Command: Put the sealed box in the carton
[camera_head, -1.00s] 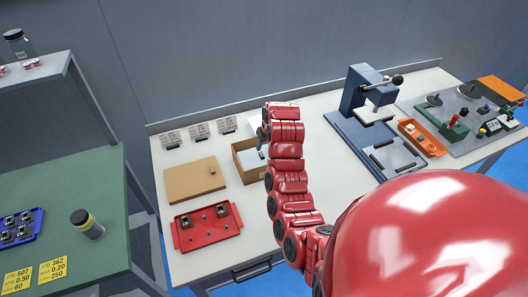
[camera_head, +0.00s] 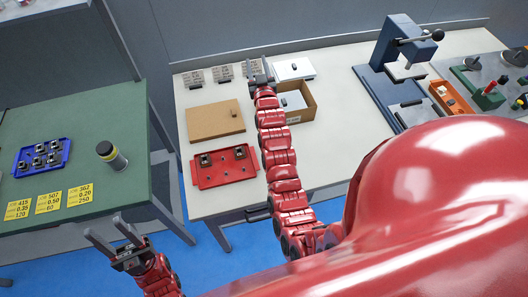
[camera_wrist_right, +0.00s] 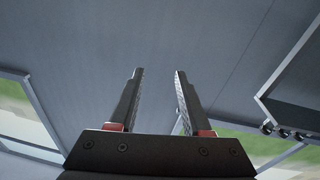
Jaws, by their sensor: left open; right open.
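An open brown carton (camera_head: 303,113) stands on the pale bench, with something light grey inside it. A white flat item (camera_head: 300,68) with a small dark thing on it lies behind the carton. I cannot tell whether either light item is the sealed box. My right gripper (camera_head: 259,70) is at the end of the raised arm, left of the white item and behind the carton in the head view. In the right wrist view the right gripper (camera_wrist_right: 157,75) is open and empty, facing the wall. My left gripper (camera_head: 104,236) is open and empty, low in front of the green table.
A tan board (camera_head: 212,122) and a red tray (camera_head: 222,170) with small parts lie left of the carton. A blue press (camera_head: 398,70) and an orange tray (camera_head: 450,98) stand to the right. The green table (camera_head: 60,125) holds a blue tray (camera_head: 42,158) and a jar (camera_head: 112,156).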

